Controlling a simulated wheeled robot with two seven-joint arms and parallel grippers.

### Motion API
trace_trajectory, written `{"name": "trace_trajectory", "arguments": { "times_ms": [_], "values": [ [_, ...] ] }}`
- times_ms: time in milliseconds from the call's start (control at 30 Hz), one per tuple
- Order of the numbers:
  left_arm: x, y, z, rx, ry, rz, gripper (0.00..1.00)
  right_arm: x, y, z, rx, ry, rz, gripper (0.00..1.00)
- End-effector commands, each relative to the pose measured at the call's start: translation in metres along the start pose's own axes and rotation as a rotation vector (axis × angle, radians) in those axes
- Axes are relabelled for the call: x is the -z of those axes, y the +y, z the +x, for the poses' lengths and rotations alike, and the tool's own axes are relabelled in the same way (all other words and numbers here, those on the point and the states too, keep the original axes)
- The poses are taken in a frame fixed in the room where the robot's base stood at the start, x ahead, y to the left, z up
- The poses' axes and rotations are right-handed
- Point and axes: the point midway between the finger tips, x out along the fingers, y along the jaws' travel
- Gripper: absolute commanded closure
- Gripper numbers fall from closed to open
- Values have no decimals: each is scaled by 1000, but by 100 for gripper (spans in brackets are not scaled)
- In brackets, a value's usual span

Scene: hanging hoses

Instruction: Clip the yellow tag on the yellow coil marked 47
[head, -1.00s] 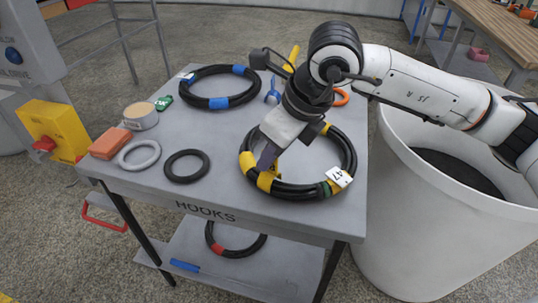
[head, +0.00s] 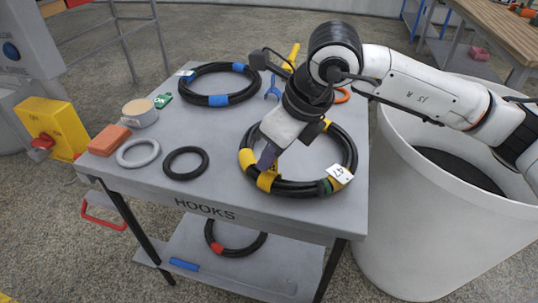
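A black coil (head: 349,146) with yellow bands and a white label marked 47 (head: 340,174) lies at the right front of the grey table. My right gripper (head: 268,158) points down over the coil's front left part. Its fingertips are close to a yellow piece (head: 267,181) at the coil. I cannot tell whether that piece is a yellow tag or one of the bands, nor whether the fingers hold it. The wrist hides part of the coil's far side. My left gripper is not in view.
A blue-banded coil (head: 219,100), a green tag (head: 163,100), a tape roll (head: 140,113), an orange block (head: 109,140), a grey ring (head: 139,153) and a black ring (head: 186,163) lie on the table (head: 225,150). A white bin (head: 430,235) stands right of it.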

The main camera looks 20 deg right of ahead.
Motion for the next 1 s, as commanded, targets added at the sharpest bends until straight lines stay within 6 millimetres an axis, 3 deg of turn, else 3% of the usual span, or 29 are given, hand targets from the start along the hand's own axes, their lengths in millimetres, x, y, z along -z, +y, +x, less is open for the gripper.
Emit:
{"name": "trace_trajectory", "arguments": {
  "times_ms": [467, 600, 633, 1000],
  "values": [
    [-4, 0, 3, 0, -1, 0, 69, 2, 0, 4, 0, 0, 0, 100],
    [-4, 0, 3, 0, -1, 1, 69, 2, 0, 4, 0, 0, 0, 78],
    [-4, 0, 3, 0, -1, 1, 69, 2, 0, 4, 0, 0, 0, 76],
    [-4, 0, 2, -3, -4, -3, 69, 2, 0, 4, 0, 0, 0, 76]
  ]
}}
